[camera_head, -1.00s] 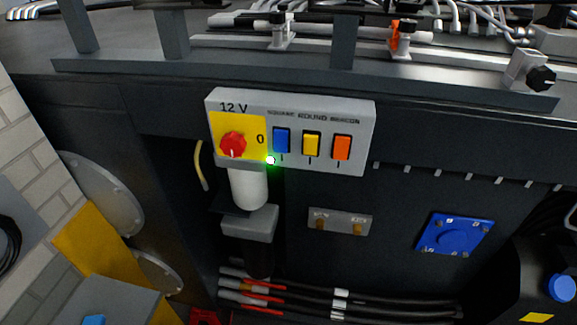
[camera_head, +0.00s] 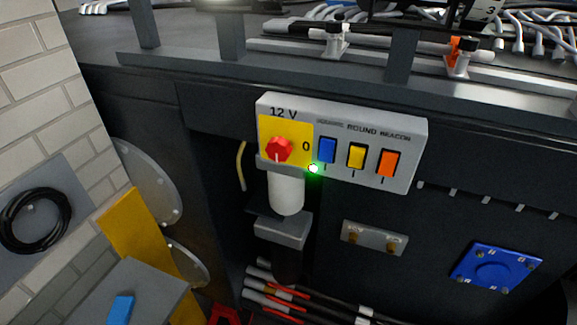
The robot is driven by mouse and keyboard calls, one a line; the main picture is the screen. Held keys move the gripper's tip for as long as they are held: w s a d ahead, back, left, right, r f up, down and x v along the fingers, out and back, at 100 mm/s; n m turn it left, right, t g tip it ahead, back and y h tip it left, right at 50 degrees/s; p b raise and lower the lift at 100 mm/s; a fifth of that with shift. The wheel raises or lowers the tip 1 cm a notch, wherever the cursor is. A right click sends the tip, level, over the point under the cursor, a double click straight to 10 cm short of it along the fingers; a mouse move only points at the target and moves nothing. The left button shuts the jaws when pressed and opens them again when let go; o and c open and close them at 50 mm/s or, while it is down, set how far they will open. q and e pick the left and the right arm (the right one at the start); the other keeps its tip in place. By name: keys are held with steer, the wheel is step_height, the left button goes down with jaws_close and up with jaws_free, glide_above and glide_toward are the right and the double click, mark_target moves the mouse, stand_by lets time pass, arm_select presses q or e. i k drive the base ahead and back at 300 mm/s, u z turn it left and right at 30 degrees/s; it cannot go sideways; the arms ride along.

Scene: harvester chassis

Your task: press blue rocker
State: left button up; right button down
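The blue rocker (camera_head: 327,150) sits on a light grey switch panel (camera_head: 342,112) marked "12 V" on the dark chassis wall. It is the leftmost of three rockers, beside a yellow rocker (camera_head: 356,156) and an orange rocker (camera_head: 388,163). A red rotary knob (camera_head: 279,149) on a yellow plate is to its left, with a "0" mark between them. A small green light (camera_head: 313,168) glows at the panel's lower edge, below and left of the blue rocker. Neither gripper is in view.
A white cylinder (camera_head: 287,191) and a grey bracket (camera_head: 281,229) are below the knob. A small plate with brass fittings (camera_head: 374,238) and a blue square cover (camera_head: 496,268) are lower right. A ledge with rails (camera_head: 205,60) runs above. The space before the panel is clear.

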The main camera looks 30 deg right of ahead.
mark_target(326, 149)
steer(key=u, duration=0.65)
steer(key=k, duration=0.9)
steer(key=z, duration=1.25)
